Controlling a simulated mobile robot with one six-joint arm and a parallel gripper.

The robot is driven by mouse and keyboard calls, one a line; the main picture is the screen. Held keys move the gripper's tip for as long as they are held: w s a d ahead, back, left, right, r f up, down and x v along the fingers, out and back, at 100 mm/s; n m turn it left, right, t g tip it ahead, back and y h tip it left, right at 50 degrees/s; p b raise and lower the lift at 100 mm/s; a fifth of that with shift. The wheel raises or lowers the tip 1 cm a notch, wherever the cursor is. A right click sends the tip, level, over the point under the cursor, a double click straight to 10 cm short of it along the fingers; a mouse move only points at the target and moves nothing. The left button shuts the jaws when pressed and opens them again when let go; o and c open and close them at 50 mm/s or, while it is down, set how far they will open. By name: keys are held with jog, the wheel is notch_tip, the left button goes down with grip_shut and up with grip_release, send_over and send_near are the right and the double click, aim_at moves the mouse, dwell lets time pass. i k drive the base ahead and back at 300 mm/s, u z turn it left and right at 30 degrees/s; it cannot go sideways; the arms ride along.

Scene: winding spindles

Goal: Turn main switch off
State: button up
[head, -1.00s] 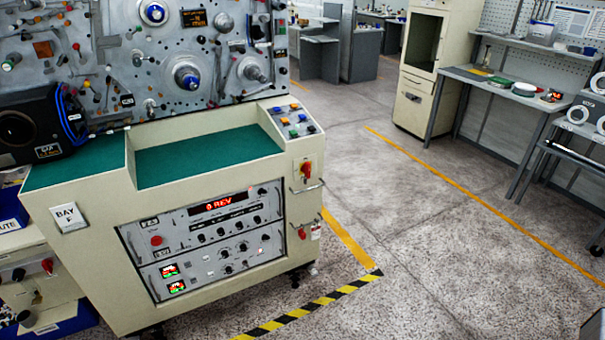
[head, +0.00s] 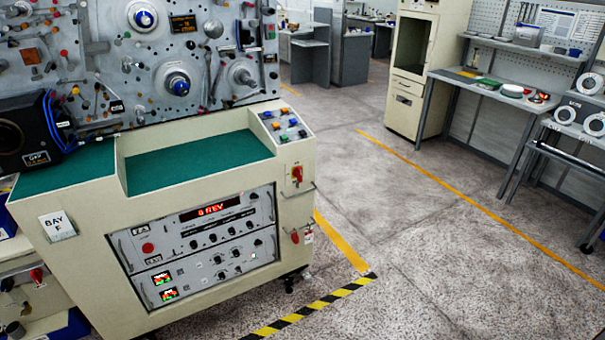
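The main switch (head: 297,174) looks to be the red rotary handle on a yellow plate, on the right end face of the cream winding machine (head: 85,262). It sits below the sloped button panel (head: 283,124). Its handle is too small to read its position for certain. The display (head: 212,210) on the front panel is lit red, and two small screens below it are lit. My gripper is not in view.
A red hanging item (head: 294,237) and a handle bar are on the same end face below the switch. Yellow-black floor tape (head: 315,303) runs before the machine. The floor to the right is clear up to the workbench (head: 490,85) and cream cabinet (head: 412,75).

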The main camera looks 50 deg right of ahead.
aim_at(297, 173)
jog(key=z, duration=0.05)
jog(key=i, duration=0.9)
jog(key=u, duration=0.05)
